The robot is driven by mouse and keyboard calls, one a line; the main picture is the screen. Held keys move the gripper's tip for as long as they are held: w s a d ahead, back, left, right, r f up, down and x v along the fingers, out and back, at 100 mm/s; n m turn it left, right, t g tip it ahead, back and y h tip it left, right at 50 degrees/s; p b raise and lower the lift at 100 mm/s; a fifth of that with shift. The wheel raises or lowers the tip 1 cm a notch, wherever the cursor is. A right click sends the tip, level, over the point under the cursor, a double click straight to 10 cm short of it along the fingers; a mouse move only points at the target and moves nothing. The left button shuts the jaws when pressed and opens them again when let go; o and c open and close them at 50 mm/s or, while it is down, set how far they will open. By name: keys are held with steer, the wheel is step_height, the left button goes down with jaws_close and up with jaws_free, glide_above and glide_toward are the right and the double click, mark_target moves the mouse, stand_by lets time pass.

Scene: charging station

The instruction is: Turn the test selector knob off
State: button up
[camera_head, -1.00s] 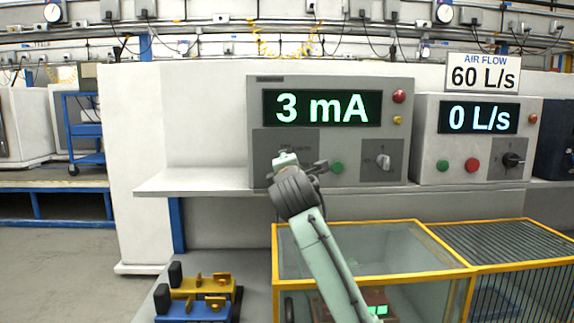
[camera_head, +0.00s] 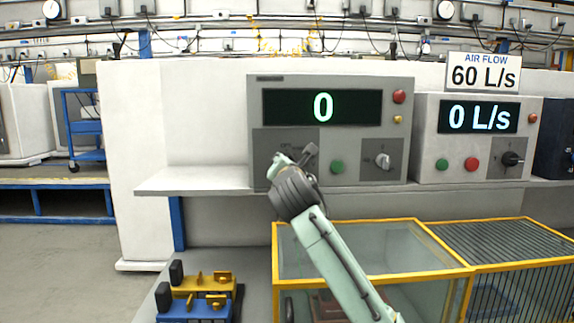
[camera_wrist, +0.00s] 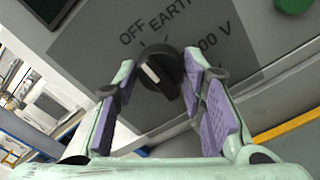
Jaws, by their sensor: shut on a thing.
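The test selector knob (camera_wrist: 163,74) is black with a white pointer line. In the wrist view the line points up-left, toward the OFF label (camera_wrist: 133,33). EARTH and a partly hidden "00 V" label follow to its right. My gripper (camera_wrist: 162,68) has its purple-padded fingers on either side of the knob and is shut on it. In the head view my gripper (camera_head: 297,157) is at the left panel of the tester (camera_head: 330,82) and hides the knob. The tester's display (camera_head: 322,108) reads 0.
A green button (camera_head: 337,167) and a grey knob (camera_head: 383,161) are right of my gripper. The air flow unit (camera_head: 480,100) stands further right, reading 0 L/s. A yellow-framed glass enclosure (camera_head: 350,272) lies below my arm. Yellow and blue fixtures (camera_head: 200,295) are at lower left.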

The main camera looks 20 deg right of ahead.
steer(key=shift+f, duration=0.1)
stand_by(0.3)
steer(key=o, duration=1.1)
steer(key=shift+o, duration=0.2)
steer(key=v, duration=1.2)
